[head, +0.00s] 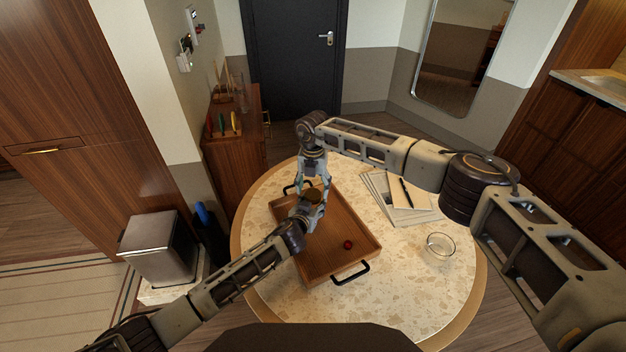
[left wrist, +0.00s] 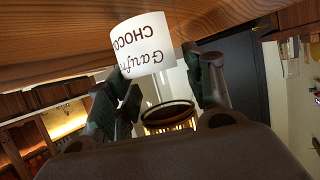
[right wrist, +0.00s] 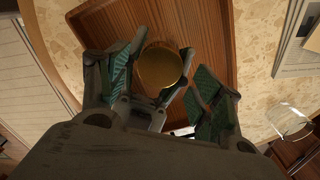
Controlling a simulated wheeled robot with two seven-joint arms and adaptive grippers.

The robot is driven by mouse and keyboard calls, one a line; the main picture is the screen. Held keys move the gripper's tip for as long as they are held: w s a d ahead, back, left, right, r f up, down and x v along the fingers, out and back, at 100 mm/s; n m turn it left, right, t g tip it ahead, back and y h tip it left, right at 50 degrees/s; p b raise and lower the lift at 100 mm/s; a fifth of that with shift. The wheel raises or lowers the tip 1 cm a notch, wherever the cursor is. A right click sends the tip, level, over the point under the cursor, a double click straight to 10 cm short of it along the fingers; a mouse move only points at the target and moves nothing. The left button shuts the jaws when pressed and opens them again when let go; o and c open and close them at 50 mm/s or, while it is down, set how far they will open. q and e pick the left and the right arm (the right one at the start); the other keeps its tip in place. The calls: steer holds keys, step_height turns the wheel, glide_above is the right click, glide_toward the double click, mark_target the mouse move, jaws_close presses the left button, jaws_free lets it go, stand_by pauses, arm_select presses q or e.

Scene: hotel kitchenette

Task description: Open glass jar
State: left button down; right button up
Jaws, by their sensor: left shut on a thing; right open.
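The glass jar has a white label (left wrist: 143,45) with dark lettering, upside down in the left wrist view. Its round brass lid (right wrist: 160,68) faces the right wrist camera; it also shows in the head view (head: 313,195). My left gripper (head: 311,207) is shut on the jar's body from the near side, over the wooden tray. My right gripper (head: 314,187) comes down from above, with open fingers on either side of the lid in the right wrist view. I cannot tell whether they touch it. Most of the jar's body is hidden in the head view.
The wooden tray (head: 327,262) with black handles lies on the round speckled table (head: 400,290). A small red object (head: 348,244) is in the tray. A clear glass bowl (head: 440,245) and papers (head: 415,210) with a pen lie to the right. The table's front right is clear.

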steer(key=shift+f, duration=1.1)
steer(key=c, duration=1.1)
steer(key=shift+n, duration=0.3)
